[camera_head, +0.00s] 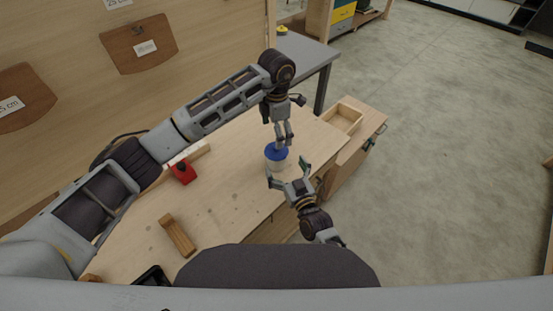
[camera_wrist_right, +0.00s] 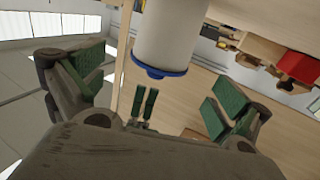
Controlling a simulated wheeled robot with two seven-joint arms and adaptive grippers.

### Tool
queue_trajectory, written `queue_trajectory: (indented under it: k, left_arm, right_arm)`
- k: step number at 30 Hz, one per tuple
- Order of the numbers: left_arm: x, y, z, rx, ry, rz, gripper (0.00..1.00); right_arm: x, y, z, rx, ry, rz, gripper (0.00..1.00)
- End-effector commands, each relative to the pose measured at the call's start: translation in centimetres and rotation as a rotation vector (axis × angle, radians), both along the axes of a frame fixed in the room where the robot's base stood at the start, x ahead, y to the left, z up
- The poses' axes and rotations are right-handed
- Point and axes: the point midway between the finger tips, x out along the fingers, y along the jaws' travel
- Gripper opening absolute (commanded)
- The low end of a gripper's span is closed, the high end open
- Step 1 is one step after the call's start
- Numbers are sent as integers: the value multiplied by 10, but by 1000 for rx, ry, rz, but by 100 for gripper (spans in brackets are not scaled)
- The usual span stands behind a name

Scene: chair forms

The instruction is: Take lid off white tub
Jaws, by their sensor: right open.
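The white tub (camera_head: 277,164) stands upright near the front right edge of the wooden workbench, its blue lid (camera_head: 276,153) on top. In the right wrist view, the tub (camera_wrist_right: 170,32) appears upside down with the lid's blue rim (camera_wrist_right: 160,72) lowermost. My left gripper (camera_head: 284,140) points down just above the lid; its fingers (camera_wrist_right: 145,102) show a narrow gap and hold nothing visible. Whether they touch the lid is unclear. My right gripper (camera_head: 288,172) is open beside the tub, on its near side, with its fingers spread and the tub not gripped.
The workbench (camera_head: 225,165) carries a red object (camera_head: 183,172), a wooden block (camera_head: 178,236) and a black device (camera_head: 153,276). An open wooden box (camera_head: 343,118) stands at the right end. A grey table (camera_head: 310,52) stands behind. The floor at right is clear.

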Motion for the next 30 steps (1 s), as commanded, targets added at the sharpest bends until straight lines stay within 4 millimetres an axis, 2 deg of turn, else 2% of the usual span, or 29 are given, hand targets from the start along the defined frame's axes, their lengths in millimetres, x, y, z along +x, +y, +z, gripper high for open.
queue_trajectory:
  k: [15, 30]
  left_arm:
    - [0, 0, 0, 0, 0, 0, 95]
    - [0, 0, 0, 0, 0, 0, 95]
  right_arm:
    - [41, 17, 0, 2, 0, 0, 100]
    - [48, 20, 0, 1, 0, 0, 100]
